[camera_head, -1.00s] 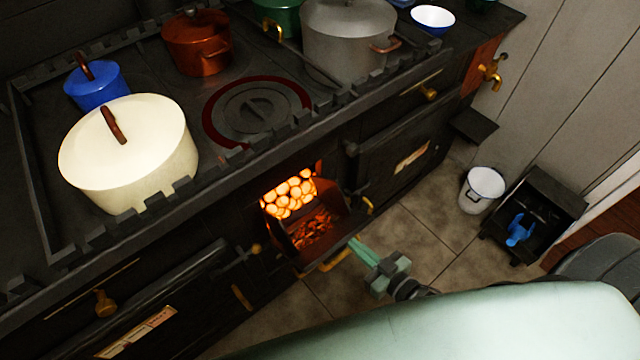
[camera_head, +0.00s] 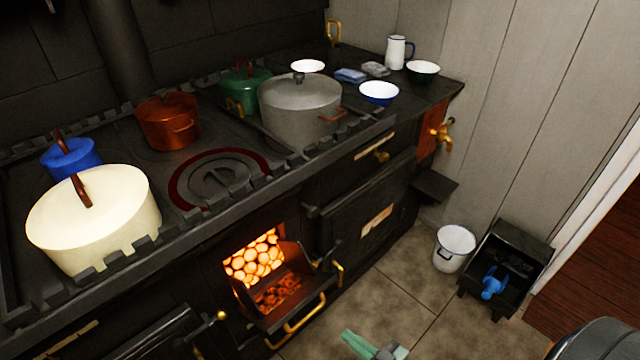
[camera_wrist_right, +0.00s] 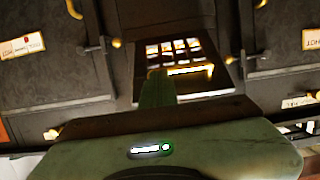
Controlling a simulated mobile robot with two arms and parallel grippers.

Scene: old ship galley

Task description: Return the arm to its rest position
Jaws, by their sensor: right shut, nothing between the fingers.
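My right gripper (camera_head: 364,342) shows at the bottom edge of the head view, green, just in front of the stove. Its fingers are together and empty. In the right wrist view the shut fingers (camera_wrist_right: 158,92) point at the firebox opening, apart from it as far as I can tell. The open firebox door (camera_head: 290,306) hangs low with a brass handle, and glowing coals (camera_head: 254,258) lie behind it. Most of the right arm is below the frame. My left gripper is not in view.
The black stove (camera_head: 130,245) carries a cream pot (camera_head: 120,215), a blue pot, a copper pot (camera_head: 168,122), a green pot and a grey pot (camera_head: 300,108). A white bucket (camera_head: 454,250) and a coal box (camera_head: 520,262) with a blue scoop stand on the floor at right.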

